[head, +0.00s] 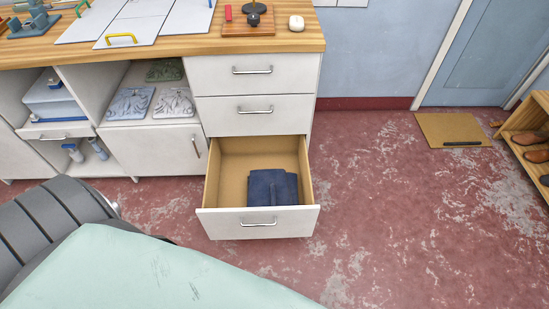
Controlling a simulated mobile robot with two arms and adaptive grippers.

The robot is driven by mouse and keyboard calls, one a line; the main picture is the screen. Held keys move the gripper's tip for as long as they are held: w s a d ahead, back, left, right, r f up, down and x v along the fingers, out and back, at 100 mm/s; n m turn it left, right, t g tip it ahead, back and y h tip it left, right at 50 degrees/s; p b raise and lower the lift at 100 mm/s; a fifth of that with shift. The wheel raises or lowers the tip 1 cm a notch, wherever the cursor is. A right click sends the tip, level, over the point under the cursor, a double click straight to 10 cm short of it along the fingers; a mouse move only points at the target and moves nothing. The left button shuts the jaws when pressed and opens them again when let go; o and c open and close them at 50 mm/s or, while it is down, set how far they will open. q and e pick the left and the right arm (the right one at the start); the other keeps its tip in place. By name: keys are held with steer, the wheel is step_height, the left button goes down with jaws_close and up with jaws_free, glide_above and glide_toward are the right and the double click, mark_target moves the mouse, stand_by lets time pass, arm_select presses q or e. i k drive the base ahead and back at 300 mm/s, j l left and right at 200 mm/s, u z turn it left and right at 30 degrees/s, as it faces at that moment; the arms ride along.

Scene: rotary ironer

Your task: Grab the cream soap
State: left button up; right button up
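A small rounded cream object (296,22), which looks like the cream soap, lies on the wooden countertop (310,43) near its right end. It is beside a wooden board (248,30) that carries a red block (228,12) and a dark knobbed piece (253,18). The object looks uncovered, with nothing touching it. Neither of my grippers shows in the head view.
Below the counter, the bottom drawer (230,222) stands open with folded dark blue cloth (272,188) inside. A mint-green surface (150,275) and dark ribbed cylinder (45,225) fill the lower left. The red floor (400,210) to the right is mostly clear, before a shoe rack (523,115).

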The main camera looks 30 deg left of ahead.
mark_target(296, 23)
steer(key=u, duration=0.25)
steer(key=i+l+u, duration=0.65)
steer(key=u, duration=0.15)
